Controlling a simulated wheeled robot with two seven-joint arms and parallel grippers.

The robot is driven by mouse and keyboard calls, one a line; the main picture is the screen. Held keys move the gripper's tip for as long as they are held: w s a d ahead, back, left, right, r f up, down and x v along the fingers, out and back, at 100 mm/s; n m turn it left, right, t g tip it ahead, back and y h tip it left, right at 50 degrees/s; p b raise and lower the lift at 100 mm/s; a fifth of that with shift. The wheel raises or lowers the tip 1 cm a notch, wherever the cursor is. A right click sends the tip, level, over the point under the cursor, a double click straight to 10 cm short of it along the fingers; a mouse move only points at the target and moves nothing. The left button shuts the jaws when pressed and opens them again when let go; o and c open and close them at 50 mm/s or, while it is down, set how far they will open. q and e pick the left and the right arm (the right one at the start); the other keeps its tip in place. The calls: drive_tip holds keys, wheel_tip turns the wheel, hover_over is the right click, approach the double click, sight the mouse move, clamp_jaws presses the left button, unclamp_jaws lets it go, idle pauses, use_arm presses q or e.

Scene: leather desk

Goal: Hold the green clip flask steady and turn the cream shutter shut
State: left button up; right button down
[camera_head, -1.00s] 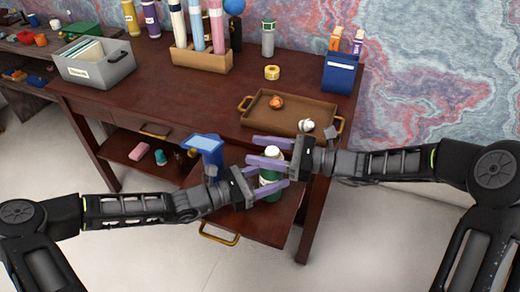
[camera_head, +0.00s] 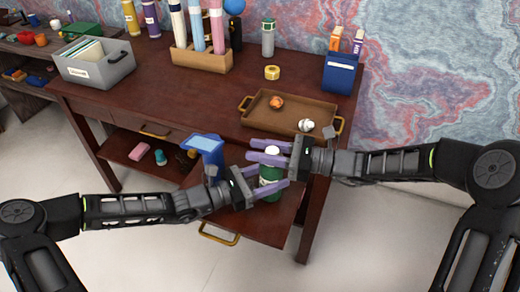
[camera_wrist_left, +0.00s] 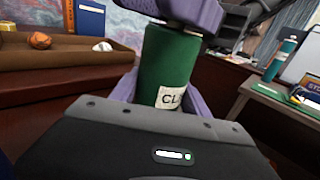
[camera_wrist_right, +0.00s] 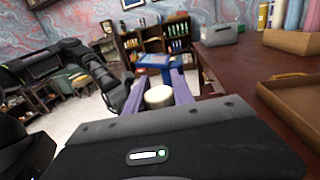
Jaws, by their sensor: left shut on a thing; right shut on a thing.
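The green clip flask (camera_head: 270,175) stands upright over the pulled-out drawer; its label reads "CL" in the left wrist view (camera_wrist_left: 168,65). My left gripper (camera_head: 276,190) is shut around the flask's green body from the left. The cream shutter (camera_head: 271,150) is the pale round top of the flask, and it shows between the fingers in the right wrist view (camera_wrist_right: 159,97). My right gripper (camera_head: 258,150) reaches in from the right, above my left one, and is shut on the shutter. Its fingers hide part of the shutter in the head view.
A blue stand (camera_head: 205,145) is close left of the flask. A brown tray (camera_head: 255,115) with an orange item and a white item sits on the desk behind. A grey file box (camera_head: 100,75) and a blue holder (camera_head: 340,78) stand farther back.

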drive_tip(key=shift+t, duration=0.3)
drive_tip(key=m+t+h, duration=0.1)
drive_tip(key=t, duration=0.1)
drive_tip(key=m+t+h, duration=0.1)
drive_tip(key=m+t, duration=0.1)
drive_tip(key=w+m+t, duration=0.1)
drive_tip(key=t, duration=0.1)
drive_tip(key=shift+d+r+m+h, duration=0.1)
drive_tip(key=shift+d+m+h, duration=0.15)
drive_tip(key=shift+m+h, duration=0.15)
drive_tip(key=c, duration=1.1)
unclamp_jaws()
drive_tip(key=shift+o, duration=0.2)
drive_tip(key=v, duration=1.2)
